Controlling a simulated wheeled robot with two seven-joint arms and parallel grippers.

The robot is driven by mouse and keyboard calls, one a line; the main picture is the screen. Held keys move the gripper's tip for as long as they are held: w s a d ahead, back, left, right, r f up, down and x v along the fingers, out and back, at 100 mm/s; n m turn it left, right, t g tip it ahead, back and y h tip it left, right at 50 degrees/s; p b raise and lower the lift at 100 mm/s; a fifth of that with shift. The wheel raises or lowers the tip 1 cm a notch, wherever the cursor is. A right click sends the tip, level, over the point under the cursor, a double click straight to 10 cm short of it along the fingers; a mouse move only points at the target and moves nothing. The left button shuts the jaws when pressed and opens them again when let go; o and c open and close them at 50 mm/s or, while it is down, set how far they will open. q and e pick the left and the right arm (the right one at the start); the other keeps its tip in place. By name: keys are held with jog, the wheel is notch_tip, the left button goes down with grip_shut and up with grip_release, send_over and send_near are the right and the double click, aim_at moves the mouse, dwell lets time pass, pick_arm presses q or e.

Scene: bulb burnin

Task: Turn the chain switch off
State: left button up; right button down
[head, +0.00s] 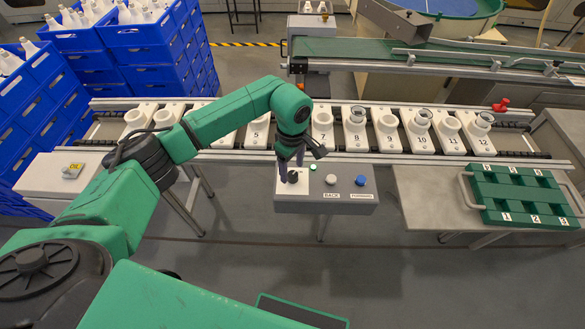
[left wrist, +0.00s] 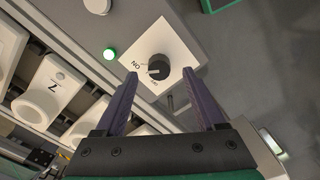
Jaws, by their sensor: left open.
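The chain switch is a black rotary knob (left wrist: 158,67) on a white plate, and it also shows in the head view (head: 292,177). "ON" is printed left of the knob in the left wrist view; a second, smaller label below it is hard to read. The knob's pale mark appears to face the ON side. A green lamp (left wrist: 110,54) beside the plate glows. My left gripper (left wrist: 160,74) is open, its two purple fingers apart with the knob seen between their tips. I cannot tell whether they touch it. My right gripper is not in view.
The grey control box (head: 327,207) also carries a white button (head: 330,180) and a blue button (head: 360,181). Behind it runs a chain line of numbered white holders (head: 387,130). A green tray (head: 518,190) lies at right, blue crates (head: 140,35) stand at left.

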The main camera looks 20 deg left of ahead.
aim_at(293, 177)
pick_arm(q)
jog(key=shift+d+f, duration=0.1)
jog(key=shift+f, duration=1.15)
grip_shut()
